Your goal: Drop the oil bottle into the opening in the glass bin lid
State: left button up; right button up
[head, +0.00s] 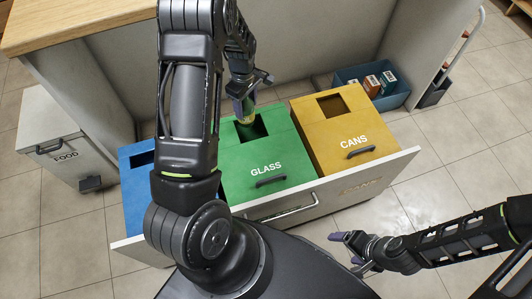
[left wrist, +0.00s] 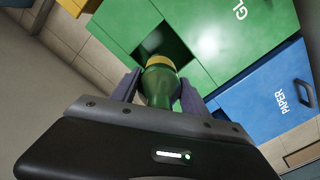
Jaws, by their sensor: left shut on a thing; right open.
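The green glass bin lid (head: 266,170) is in the middle of the pulled-out drawer, with a dark square opening (head: 251,130) towards its back. My left gripper (head: 245,100) is above the back of this opening, shut on the oil bottle (head: 246,118). In the left wrist view, the green oil bottle (left wrist: 160,85) with a yellowish end sits between my left fingers (left wrist: 158,92). Its yellowish end points at the opening (left wrist: 167,45) and overlaps its edge in the picture; the exact height is unclear. My right gripper (head: 352,250) is open and empty at the lower right, away from the bins.
A yellow cans bin (head: 345,130) stands right of the glass bin and a blue paper bin (head: 135,205) stands left, partly behind my arm. A white food bin (head: 60,150) is at far left. A blue crate (head: 395,98) with boxes stands behind right. A wooden counter (head: 85,18) overhangs at upper left.

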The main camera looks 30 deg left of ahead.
aim_at(246, 99)
pick_arm(q)
jog(key=shift+f+b, duration=1)
jog(key=shift+f, duration=0.75)
pick_arm(e)
notch_tip(246, 99, down, 3)
jog(key=shift+r, duration=0.1)
pick_arm(q)
jog(key=o, duration=1.7)
jog(key=shift+c, duration=0.2)
jog(key=shift+r, duration=0.1)
notch_tip(246, 99, up, 8)
jog(key=shift+f+p, duration=0.15)
jog(key=shift+p, duration=0.7)
pick_arm(e)
jog(key=shift+r, duration=0.85)
